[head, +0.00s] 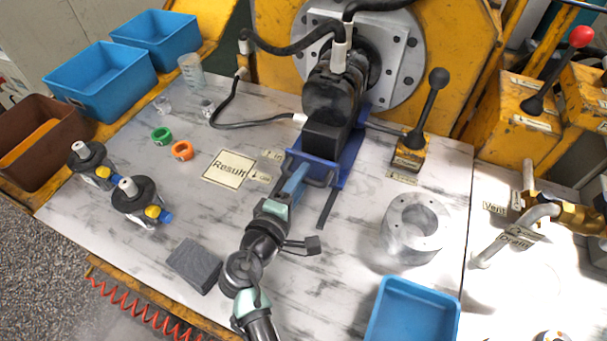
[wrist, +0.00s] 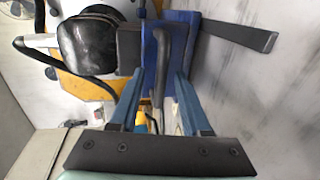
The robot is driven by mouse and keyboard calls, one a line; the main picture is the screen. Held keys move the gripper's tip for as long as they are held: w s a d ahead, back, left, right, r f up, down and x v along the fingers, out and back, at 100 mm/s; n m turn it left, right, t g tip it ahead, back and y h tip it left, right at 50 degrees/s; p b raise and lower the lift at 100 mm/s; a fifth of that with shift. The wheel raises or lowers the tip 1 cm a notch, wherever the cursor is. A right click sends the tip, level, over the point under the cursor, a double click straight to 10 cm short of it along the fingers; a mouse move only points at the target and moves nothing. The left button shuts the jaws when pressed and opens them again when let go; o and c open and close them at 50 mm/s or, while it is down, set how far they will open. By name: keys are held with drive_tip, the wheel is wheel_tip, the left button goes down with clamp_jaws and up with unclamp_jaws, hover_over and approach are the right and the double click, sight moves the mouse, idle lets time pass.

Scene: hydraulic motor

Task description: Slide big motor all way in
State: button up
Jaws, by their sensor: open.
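The big motor (head: 328,103) is a black body with hoses, resting on a blue sliding carriage (head: 345,165) in front of the round grey flange (head: 405,45) of the yellow machine. The motor's black body (wrist: 88,45) also shows at the upper left in the wrist view. My gripper (head: 301,174) is at the near side of the carriage. In the wrist view my gripper (wrist: 157,80) has its two blue fingers apart, with a dark bar-like handle (wrist: 160,50) between them. Whether either finger touches it I cannot tell. The motor's joint with the flange is partly hidden.
A black lever (head: 425,108) stands right of the motor, and a grey metal ring (head: 412,230) sits nearer. A blue tray (head: 388,325) is at the front right. A "Result" card (head: 229,169) and green and orange rings (head: 182,151) lie left. A dark block (head: 194,265) lies near my arm.

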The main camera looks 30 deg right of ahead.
drive_tip(key=p+v, duration=0.1)
drive_tip(key=v, duration=1)
drive_tip(key=shift+s+a, duration=0.1)
drive_tip(key=shift+r, duration=0.1)
